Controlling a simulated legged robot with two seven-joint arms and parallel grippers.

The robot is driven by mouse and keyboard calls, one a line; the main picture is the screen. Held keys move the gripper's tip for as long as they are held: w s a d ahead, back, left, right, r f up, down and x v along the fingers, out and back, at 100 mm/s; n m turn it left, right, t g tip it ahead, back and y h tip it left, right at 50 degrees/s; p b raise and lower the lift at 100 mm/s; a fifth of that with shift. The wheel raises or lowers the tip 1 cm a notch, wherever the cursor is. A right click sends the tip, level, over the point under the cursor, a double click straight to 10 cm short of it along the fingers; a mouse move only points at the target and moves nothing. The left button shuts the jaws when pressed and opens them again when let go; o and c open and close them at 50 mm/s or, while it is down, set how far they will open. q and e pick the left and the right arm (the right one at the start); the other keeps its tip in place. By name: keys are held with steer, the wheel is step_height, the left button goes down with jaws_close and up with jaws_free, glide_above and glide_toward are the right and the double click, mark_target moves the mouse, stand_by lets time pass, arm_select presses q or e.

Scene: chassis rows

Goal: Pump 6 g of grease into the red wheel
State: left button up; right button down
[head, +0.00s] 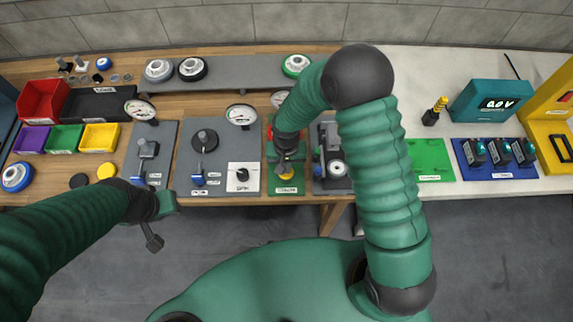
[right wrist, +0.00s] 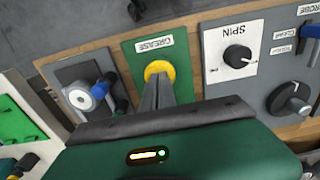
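The green GREASE station (head: 270,187) stands at the middle front of the bench, with a yellow round button (right wrist: 160,70) at its front. My right gripper (head: 287,168) is above this button. In the right wrist view its two fingers (right wrist: 163,92) are together, with nothing seen between them, and their tips overlap the button; I cannot tell whether they press it. A small red part (head: 269,131) shows at the back of the station; my right arm hides most of it, so I cannot tell whether it is the red wheel. My left gripper (head: 153,238) hangs before the bench, its opening unclear.
The SPIN knob panel (right wrist: 237,55) is beside the GREASE station. A pale dial gauge (head: 279,98) behind it is partly hidden by my arm. A grey shelf (head: 240,72) at the back holds several wheels. Red, purple, green and yellow bins (head: 100,137) stand left.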

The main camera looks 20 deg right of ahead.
steer(key=shift+s+f, duration=0.25)
steer(key=r+p, duration=0.4)
steer(key=shift+w+r, duration=0.1)
steer(key=shift+w, duration=0.3)
step_height(320, 180, up, 10)
steer(key=b, duration=0.2)
steer(key=shift+s, duration=0.1)
